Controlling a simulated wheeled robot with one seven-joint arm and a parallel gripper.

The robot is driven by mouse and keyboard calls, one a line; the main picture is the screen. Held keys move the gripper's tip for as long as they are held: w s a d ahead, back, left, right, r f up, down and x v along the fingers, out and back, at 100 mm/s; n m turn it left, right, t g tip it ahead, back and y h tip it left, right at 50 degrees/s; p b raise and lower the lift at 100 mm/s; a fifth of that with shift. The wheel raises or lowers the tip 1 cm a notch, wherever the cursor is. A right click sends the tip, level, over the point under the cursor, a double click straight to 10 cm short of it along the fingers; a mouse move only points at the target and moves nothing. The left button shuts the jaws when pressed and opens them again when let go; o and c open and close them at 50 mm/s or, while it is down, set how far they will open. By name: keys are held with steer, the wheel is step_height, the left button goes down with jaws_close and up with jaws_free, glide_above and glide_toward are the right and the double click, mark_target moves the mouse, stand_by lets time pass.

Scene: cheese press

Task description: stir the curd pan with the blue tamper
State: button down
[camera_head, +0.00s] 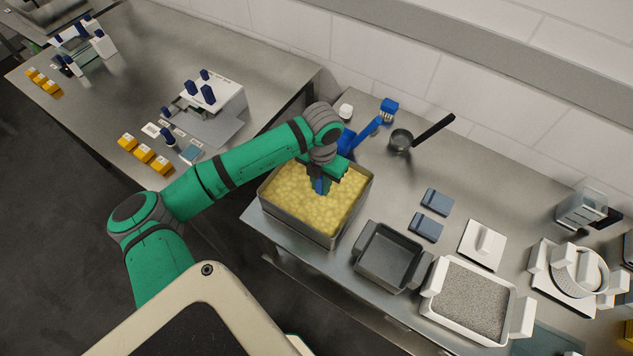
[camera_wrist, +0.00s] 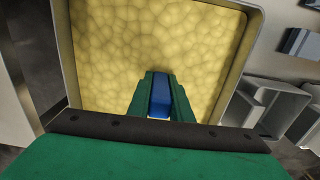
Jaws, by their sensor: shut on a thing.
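The curd pan (camera_head: 345,222) is a deep metal pan full of lumpy yellow curd (camera_head: 295,200), on the steel table. In the wrist view the curd (camera_wrist: 120,50) fills most of the picture inside the pan's rim (camera_wrist: 250,50). My gripper (camera_head: 322,180) is over the pan and points down at the curd. It is shut on the blue tamper (camera_head: 319,187), which also shows between the green fingers in the wrist view (camera_wrist: 160,96). The tamper's lower end is hidden, so I cannot tell how deep it reaches.
A blue brush (camera_head: 365,132) and a ladle (camera_head: 402,138) lie behind the pan. An empty grey tray (camera_head: 390,256) stands close on the right, with a white-framed tray (camera_head: 470,300) beyond. Two blue-grey blocks (camera_head: 436,201) lie further back. Free steel shows between the ladle and blocks.

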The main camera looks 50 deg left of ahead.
steer(key=s+a, duration=0.2)
steer(key=a, duration=0.6)
steer(key=w+d, duration=0.3)
steer(key=d, duration=1)
steer(key=shift+w+d, duration=0.2)
steer(key=shift+r, duration=0.15)
step_height(320, 180, up, 10)
steer(key=shift+r, duration=0.15)
stand_by(1.4)
stand_by(0.5)
